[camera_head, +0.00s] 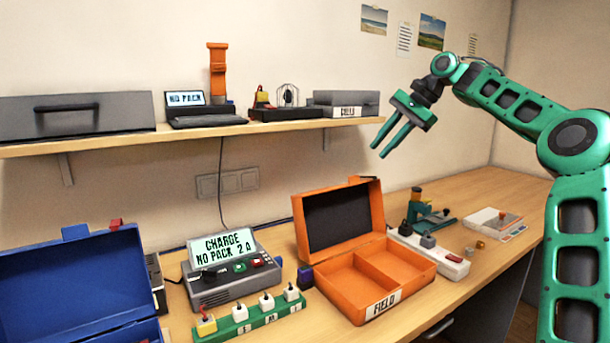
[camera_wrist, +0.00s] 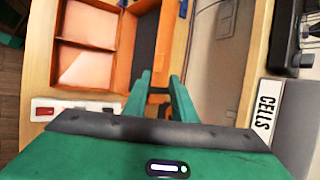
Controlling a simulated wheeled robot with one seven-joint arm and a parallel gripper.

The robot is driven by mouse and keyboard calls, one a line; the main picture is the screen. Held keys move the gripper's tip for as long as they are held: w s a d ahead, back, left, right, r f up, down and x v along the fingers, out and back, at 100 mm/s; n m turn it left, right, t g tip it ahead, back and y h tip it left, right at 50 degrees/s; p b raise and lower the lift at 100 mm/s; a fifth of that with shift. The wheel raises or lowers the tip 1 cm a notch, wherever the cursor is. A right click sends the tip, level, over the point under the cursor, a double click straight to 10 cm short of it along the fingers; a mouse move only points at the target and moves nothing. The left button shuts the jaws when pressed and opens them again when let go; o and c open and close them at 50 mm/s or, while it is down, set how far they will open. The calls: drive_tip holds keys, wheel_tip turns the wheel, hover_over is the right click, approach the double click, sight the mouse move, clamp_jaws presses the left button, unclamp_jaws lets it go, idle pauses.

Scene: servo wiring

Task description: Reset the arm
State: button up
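My green arm reaches in from the right in the head view. My gripper (camera_head: 388,140) hangs in the air in front of the wall, right of the shelf's end and above the workbench. Its two fingers point down and left, stand apart, and hold nothing between them. In the wrist view the gripper (camera_wrist: 160,88) shows its fingers apart, with the orange case behind them. The open orange case (camera_head: 402,262), labelled FIELD, lies on the bench below and left of my gripper, and its compartments look empty.
A shelf (camera_head: 180,137) carries a grey box (camera_head: 75,115), a small NO PACK display and a CELLS box (camera_head: 345,111). On the bench (camera_head: 480,190) stand an open blue case (camera_head: 75,285), a charger (camera_head: 232,275), a green strip (camera_head: 250,317) and a white power strip (camera_head: 440,258).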

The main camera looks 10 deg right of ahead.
drive_tip(key=s+a+f+n+g+h, duration=0.2)
drive_tip(key=s+a+f+n+h, duration=0.15)
drive_tip(key=s+a+f, duration=0.5)
drive_tip(key=s+d+f+n+h, duration=0.1)
drive_tip(key=s+d+f, duration=0.2)
drive_tip(key=s, duration=1)
drive_tip(key=s+d+f+g, duration=0.1)
drive_tip(key=s+d+f, duration=0.3)
drive_tip(key=s+f, duration=0.5)
drive_tip(key=s+d+f+n+h, duration=0.1)
drive_tip(key=s+d+f, duration=0.2)
drive_tip(key=s, duration=1.6)
wheel_tip(320, 180, down, 4)
drive_tip(key=shift+d+r+n+g+h, duration=0.1)
drive_tip(key=shift+d+n+g+h, duration=0.2)
drive_tip(key=shift+n+h, duration=0.05)
drive_tip(key=shift+s+d, duration=0.1)
drive_tip(key=shift+s, duration=0.05)
